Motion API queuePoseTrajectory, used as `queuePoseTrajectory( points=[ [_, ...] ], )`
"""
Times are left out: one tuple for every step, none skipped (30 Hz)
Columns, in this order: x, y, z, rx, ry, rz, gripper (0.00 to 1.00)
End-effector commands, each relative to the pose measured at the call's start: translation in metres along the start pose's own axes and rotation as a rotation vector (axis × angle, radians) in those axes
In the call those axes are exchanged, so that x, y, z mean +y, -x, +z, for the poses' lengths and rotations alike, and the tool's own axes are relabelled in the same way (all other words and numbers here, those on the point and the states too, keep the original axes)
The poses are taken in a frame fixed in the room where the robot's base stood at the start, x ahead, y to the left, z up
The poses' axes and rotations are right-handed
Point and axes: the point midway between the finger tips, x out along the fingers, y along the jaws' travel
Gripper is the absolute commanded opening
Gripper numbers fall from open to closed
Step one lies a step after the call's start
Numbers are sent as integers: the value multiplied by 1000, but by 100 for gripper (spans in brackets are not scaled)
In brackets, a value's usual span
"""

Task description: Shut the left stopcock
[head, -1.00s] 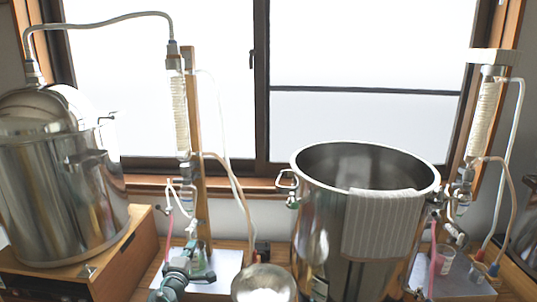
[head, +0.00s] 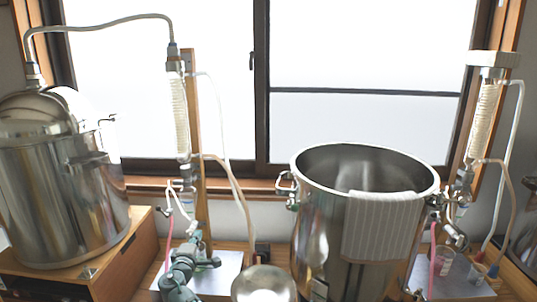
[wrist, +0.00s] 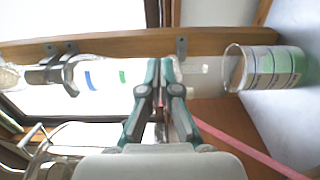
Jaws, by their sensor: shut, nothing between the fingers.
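The left distiller's glass separator (head: 188,193) hangs below its condenser, beside the wooden post. In the wrist view, the separator (wrist: 100,76) lies sideways with blue and green marks. My gripper (head: 192,237) is at its lower end in the head view. In the wrist view, my gripper (wrist: 162,72) has its two fingers together in front of the outlet, between the separator and a marked beaker (wrist: 264,70). Nothing shows between the fingertips. The left stopcock is hidden behind the fingers, so its handle position and any contact cannot be told.
A steel pot (head: 62,195) stands on a wooden box at left. An open steel pot (head: 335,215) with a towel stands at right of my arm. A round metal vessel (head: 263,284) stands at front. A pink tube (wrist: 250,145) runs close to my fingers.

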Motion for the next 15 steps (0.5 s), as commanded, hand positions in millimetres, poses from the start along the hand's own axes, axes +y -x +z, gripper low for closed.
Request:
queuePoseTrajectory(
  points=[
    [0, 0, 0, 0, 0, 0, 0],
    [0, 0, 0, 0, 0, 0, 0],
    [0, 0, 0, 0, 0, 0, 0],
    [0, 0, 0, 0, 0, 0, 0],
    [-1, 0, 0, 0, 0, 0, 0],
    [-1, 0, -1, 0, 0, 0, 0],
    [-1, 0, -1, 0, 0, 0, 0],
    [-1, 0, -1, 0, 0, 0, 0],
    [-1, 0, -2, 0, 0, 0, 0],
    [-1, 0, -2, 0, 0, 0, 0],
    [-2, 0, -2, 0, 0, 0, 0],
    [-2, 0, -2, 0, 0, 0, 0],
    [-2, 0, -3, -1, 0, 0, 0],
    [-2, 0, -3, -1, 0, 0, 0],
    [-2, 0, -3, -1, 0, 0, 0]
  ],
)
